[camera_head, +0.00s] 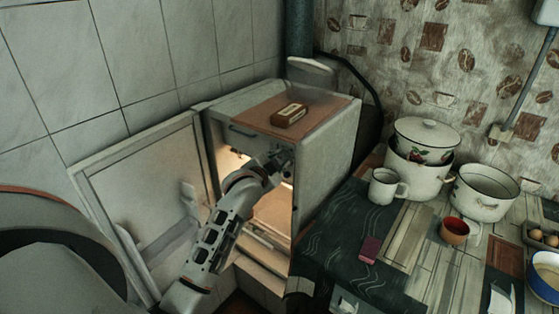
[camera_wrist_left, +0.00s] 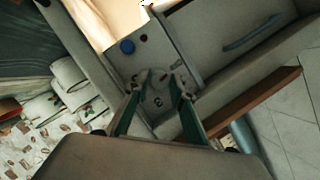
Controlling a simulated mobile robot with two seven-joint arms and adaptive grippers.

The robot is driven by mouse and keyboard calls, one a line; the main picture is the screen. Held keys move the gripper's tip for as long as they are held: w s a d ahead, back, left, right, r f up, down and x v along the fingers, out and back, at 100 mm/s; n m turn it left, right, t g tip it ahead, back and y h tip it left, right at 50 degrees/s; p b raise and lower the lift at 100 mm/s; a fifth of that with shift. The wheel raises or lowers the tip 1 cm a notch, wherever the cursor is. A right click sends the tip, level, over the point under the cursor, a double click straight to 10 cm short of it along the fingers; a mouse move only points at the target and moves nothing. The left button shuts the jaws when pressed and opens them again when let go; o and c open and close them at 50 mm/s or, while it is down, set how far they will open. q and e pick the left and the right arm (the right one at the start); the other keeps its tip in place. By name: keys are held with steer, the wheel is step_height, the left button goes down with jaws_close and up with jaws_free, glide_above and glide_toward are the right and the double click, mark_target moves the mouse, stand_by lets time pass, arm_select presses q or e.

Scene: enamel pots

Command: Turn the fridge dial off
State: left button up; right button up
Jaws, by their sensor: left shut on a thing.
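The small fridge (camera_head: 334,135) stands against the tiled wall with its door (camera_head: 140,190) swung open to the left and its inside lit. My left arm reaches into the upper part of the opening, and my left gripper (camera_head: 282,158) is near the inner right side. In the left wrist view the left gripper (camera_wrist_left: 162,77) is shut on the fridge dial (camera_wrist_left: 158,99), a pale round knob on a grey panel, one finger at each side. In the head view the dial is hidden behind the gripper. My right gripper is not in view.
A blue round knob (camera_wrist_left: 127,46) sits on the same panel. A small box (camera_head: 288,115) lies on the fridge top. To the right, a counter holds a white mug (camera_head: 384,186), a lidded pot (camera_head: 420,178), an open pot (camera_head: 484,192) and a small red-brown cup (camera_head: 454,231).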

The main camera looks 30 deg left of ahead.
arm_select(q)
steer(key=o, duration=1.1)
steer(key=v, duration=1.2)
steer(key=s+d+f+g+h, duration=0.1)
steer(key=s+d+f, duration=0.2)
steer(key=f, duration=0.4)
steer(key=s+d+f+n+h, duration=0.1)
steer(key=s+d+f, duration=0.2)
steer(key=f, duration=0.4)
steer(key=s+d+f+g+h, duration=0.1)
steer(key=s+d+f, duration=0.2)
steer(key=f, duration=0.4)
steer(key=s+d+f, duration=0.3)
steer(key=s+f, duration=0.1)
steer(key=s, duration=0.1)
steer(key=s+d+f+n+g+h, duration=0.1)
steer(key=s+d+f, duration=0.2)
steer(key=s+f, duration=0.1)
steer(key=s+d+f+n+g+h, duration=0.1)
steer(key=s+d+f, duration=0.2)
steer(key=s+f, duration=0.1)
steer(key=shift+s+f, duration=0.4)
steer(key=shift+s, duration=0.45)
